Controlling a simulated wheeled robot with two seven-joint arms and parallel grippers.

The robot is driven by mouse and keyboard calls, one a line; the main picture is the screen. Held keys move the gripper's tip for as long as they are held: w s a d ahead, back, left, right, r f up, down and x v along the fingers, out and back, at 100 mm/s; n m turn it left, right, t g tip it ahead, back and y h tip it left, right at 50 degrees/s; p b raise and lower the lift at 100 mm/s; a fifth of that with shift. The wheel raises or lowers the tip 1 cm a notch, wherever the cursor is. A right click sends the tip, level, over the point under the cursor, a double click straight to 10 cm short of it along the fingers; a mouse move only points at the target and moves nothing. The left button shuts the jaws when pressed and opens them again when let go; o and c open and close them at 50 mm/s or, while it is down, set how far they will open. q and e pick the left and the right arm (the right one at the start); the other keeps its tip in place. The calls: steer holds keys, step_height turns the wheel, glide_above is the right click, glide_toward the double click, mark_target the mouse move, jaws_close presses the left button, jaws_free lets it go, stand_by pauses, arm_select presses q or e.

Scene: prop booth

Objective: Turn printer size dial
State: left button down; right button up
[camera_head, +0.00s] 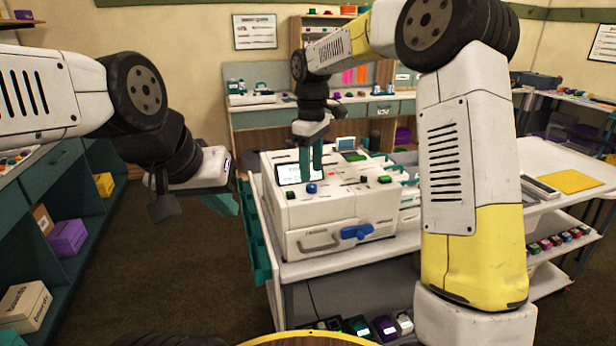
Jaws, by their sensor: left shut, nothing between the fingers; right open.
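The white printer (340,212) stands on a white table. Its top carries a lit screen (288,175), a small blue knob (311,188) and a green button or knob (385,180). Labels are too small to read, so I cannot tell for sure which control is the size dial. My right gripper (311,176) points down over the printer's top with its teal fingers apart, just behind the blue knob and in front of part of the screen. I cannot tell whether it touches anything. My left gripper (232,208) is shut and empty, left of the printer.
Teal bins hang along the table's left side. A shelf with boxes (68,238) stands at left. A yellow sheet (571,181) lies on the table at right. The floor between shelf and table is clear.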

mark_target(312, 186)
steer(key=shift+f, duration=2.1)
jaws_close()
